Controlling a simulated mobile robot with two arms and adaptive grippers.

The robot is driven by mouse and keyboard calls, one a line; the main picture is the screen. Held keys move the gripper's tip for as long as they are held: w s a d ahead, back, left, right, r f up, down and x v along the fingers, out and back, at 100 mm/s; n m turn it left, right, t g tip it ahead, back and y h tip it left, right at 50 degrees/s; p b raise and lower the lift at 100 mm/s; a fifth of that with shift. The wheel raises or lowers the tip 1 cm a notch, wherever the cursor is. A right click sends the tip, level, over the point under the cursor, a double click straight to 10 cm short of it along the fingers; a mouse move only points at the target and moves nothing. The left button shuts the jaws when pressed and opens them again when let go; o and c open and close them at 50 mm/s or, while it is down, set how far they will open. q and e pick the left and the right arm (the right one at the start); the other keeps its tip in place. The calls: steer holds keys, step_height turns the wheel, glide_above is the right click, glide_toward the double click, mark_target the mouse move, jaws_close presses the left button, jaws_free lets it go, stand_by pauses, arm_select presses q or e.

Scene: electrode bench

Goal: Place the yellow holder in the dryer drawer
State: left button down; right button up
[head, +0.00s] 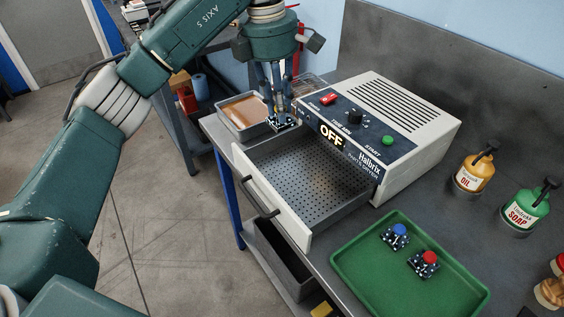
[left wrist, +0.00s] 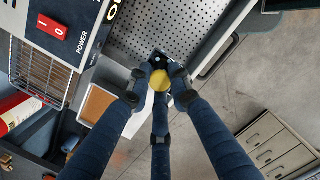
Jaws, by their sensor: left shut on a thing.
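My left gripper (head: 281,112) is shut on the yellow holder, with its fingers around the yellow knob (left wrist: 159,81). The holder's dark, white-speckled base (head: 287,123) shows below the fingertips in the head view; the fingers hide its knob there. The holder is held up near the back left corner of the dryer drawer, between the drawer and a metal tray. The dryer drawer (head: 262,207) is pulled open and its perforated floor (left wrist: 160,28) is empty. The dryer (head: 425,133) reads OFF. My right gripper is not in view.
A green tray (head: 352,262) in front of the dryer holds a blue holder (head: 396,236) and a red holder (head: 424,263). A metal tray with a brown bottom (head: 243,110) lies beyond the drawer. Oil (head: 472,174) and soap (head: 526,211) bottles stand at right.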

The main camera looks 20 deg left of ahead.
arm_select(q)
step_height(320, 180, down, 11)
steer(key=shift+w+f+p, duration=0.1)
steer(key=shift+f+p, duration=0.05)
steer(key=shift+p, duration=0.95)
step_height(320, 180, down, 4)
steer(key=shift+r+p, duration=0.25)
steer(key=shift+p, duration=0.15)
steer(key=shift+a+f, duration=0.1)
steer(key=shift+f, duration=0.05)
steer(key=shift+f, duration=0.25)
steer(key=c, duration=1.6)
jaws_free()
steer(key=shift+r, duration=0.1)
